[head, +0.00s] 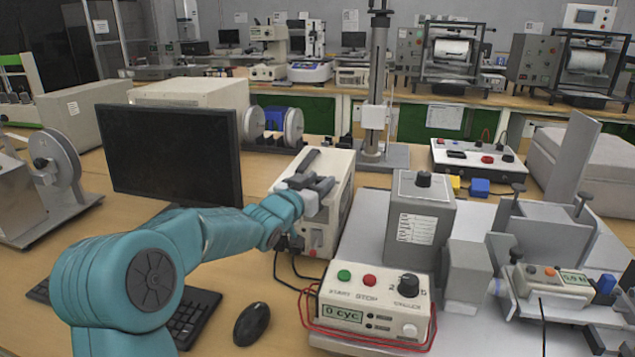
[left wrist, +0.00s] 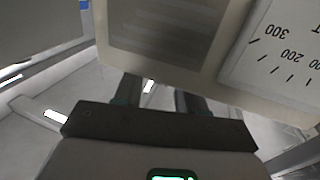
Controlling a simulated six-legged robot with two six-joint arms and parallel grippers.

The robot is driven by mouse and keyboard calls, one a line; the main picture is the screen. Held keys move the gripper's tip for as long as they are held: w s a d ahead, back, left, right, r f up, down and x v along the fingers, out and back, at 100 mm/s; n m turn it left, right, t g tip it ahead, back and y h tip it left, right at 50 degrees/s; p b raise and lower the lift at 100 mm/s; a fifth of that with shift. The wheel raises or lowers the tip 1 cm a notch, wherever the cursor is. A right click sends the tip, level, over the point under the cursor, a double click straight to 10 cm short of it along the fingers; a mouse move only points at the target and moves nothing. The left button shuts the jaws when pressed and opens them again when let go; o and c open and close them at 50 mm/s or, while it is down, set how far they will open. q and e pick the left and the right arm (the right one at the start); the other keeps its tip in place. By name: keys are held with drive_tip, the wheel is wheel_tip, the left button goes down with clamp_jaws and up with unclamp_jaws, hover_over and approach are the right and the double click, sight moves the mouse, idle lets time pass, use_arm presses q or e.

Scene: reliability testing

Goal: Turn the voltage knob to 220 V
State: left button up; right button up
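My left gripper (head: 318,190) is in front of the upper part of a beige box (head: 340,205) at the middle of the head view. In the left wrist view its two dark fingers (left wrist: 155,97) stand apart with a gap between them; their tips are hidden behind the box (left wrist: 232,48). A white scale (left wrist: 285,50) with 200 and 300, upside down, shows on the box face at the right. The voltage knob cannot be made out; my gripper covers part of the box front in the head view. My right gripper is not in view.
A monitor (head: 175,150) stands left of the beige box, with a keyboard (head: 190,316) and mouse (head: 251,324) in front. Black cables (head: 290,270) run from the box. A counter box (head: 370,300) with START, STOP and its own black knob (head: 408,284) stands at front right.

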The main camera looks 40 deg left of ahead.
use_arm(q)
drive_tip(key=shift+o, duration=0.9)
drive_tip(key=shift+w, duration=0.15)
drive_tip(key=shift+r, duration=0.1)
drive_tip(key=v, duration=1.6)
drive_tip(key=shift+s, duration=0.25)
drive_tip(key=shift+d, duration=0.1)
